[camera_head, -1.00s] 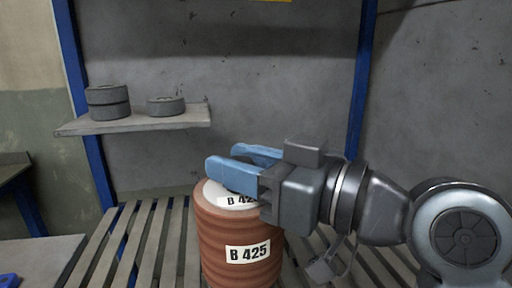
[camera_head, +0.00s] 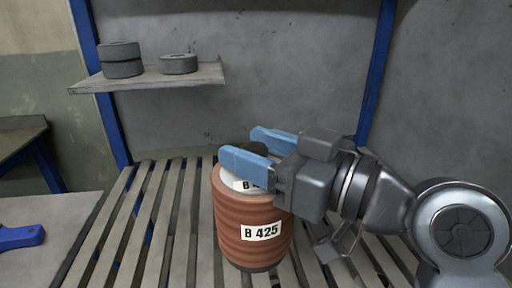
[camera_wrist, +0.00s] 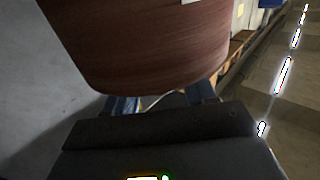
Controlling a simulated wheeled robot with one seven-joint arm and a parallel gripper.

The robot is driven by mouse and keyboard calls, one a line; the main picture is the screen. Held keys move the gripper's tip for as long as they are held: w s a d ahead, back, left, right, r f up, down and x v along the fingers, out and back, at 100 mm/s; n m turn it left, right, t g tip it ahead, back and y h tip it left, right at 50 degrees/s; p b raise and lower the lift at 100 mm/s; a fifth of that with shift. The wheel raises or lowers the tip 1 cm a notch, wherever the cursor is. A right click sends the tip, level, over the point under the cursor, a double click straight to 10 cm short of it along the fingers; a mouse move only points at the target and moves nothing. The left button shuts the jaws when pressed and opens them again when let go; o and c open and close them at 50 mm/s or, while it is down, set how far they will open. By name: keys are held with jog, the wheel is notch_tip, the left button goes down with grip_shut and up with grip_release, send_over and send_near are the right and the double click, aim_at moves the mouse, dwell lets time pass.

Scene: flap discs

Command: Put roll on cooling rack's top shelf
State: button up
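The roll (camera_head: 240,215) is a ribbed red-brown cylinder with white B 425 labels and a dark core (camera_head: 250,147) on top. It is upright over the slatted shelf (camera_head: 178,215) between blue posts; whether its base touches the slats is unclear. My gripper (camera_head: 250,147) has blue fingers on either side of the core, just above the roll's pale top. I cannot tell whether they press on the core. In the wrist view the roll (camera_wrist: 150,45) fills the upper middle. The blue finger bases (camera_wrist: 200,92) show apart, and their tips are hidden.
A small grey shelf (camera_head: 150,80) at back left bears two stacked grey discs (camera_head: 120,62) and a single disc (camera_head: 179,65). The slats left of the roll are clear. A table (camera_head: 50,215) with a blue object (camera_head: 20,237) is at left. A grey wall closes the back.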

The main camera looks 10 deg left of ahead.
jog(key=shift+o, duration=0.6)
jog(key=shift+r, duration=0.1)
jog(key=shift+r, duration=0.1)
jog(key=b+v, duration=0.1)
jog(key=v, duration=1.1)
